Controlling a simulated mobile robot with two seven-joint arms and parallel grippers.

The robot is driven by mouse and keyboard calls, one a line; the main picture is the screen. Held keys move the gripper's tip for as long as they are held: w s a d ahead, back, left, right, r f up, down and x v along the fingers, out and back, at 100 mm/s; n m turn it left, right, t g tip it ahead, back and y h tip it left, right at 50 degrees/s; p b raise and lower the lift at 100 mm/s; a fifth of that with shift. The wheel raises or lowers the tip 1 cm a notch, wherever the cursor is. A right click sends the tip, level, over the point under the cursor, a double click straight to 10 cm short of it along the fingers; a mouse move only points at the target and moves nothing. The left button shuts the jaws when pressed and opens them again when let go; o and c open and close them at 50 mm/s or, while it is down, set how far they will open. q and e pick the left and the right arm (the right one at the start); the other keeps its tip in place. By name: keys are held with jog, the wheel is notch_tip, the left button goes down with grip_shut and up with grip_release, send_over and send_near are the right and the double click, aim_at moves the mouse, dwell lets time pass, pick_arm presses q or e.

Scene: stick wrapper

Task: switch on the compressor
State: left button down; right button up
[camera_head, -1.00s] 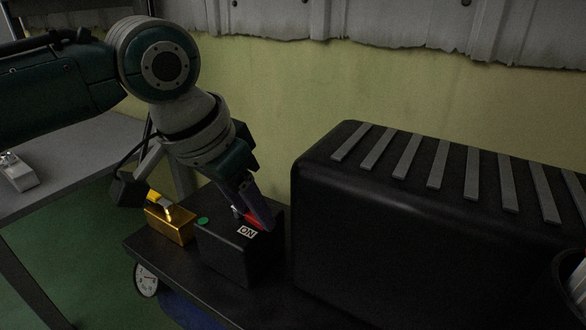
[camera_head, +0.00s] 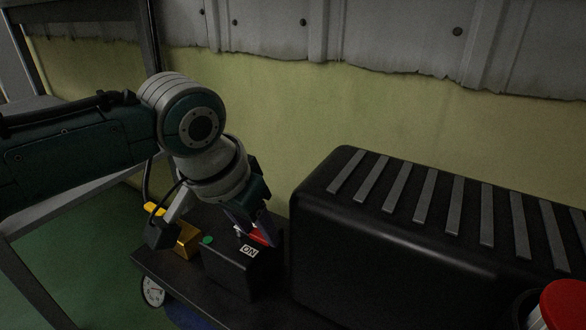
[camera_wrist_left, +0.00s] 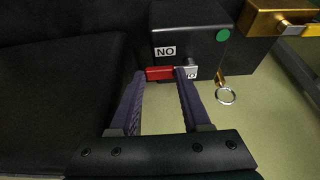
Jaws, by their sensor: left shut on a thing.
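The compressor has a big black ribbed housing (camera_head: 400,235) at the right of the head view. Left of it stands a black switch box (camera_head: 230,270) with a white ON label (camera_head: 249,251) and a green dot. A red switch lever (camera_head: 259,237) sits at the box's top. My left gripper (camera_head: 262,233) comes down over the lever, its purple fingers on either side. The left wrist view shows the red lever (camera_wrist_left: 160,73) between the fingertips, with the label upside down. The gripper is shut on the lever. My right gripper is not in view.
A brass block (camera_head: 188,241) with a yellow handle stands left of the switch box. A dial gauge (camera_head: 153,291) hangs below it. A ring (camera_wrist_left: 225,95) shows in the left wrist view. A red round-topped thing (camera_head: 563,303) is at the lower right. A wall (camera_head: 300,120) stands behind.

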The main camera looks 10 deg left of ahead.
pick_arm(q)
jog(key=shift+c, duration=1.8)
grip_release()
jog(key=p+v, duration=0.7)
jog(key=v, duration=0.3)
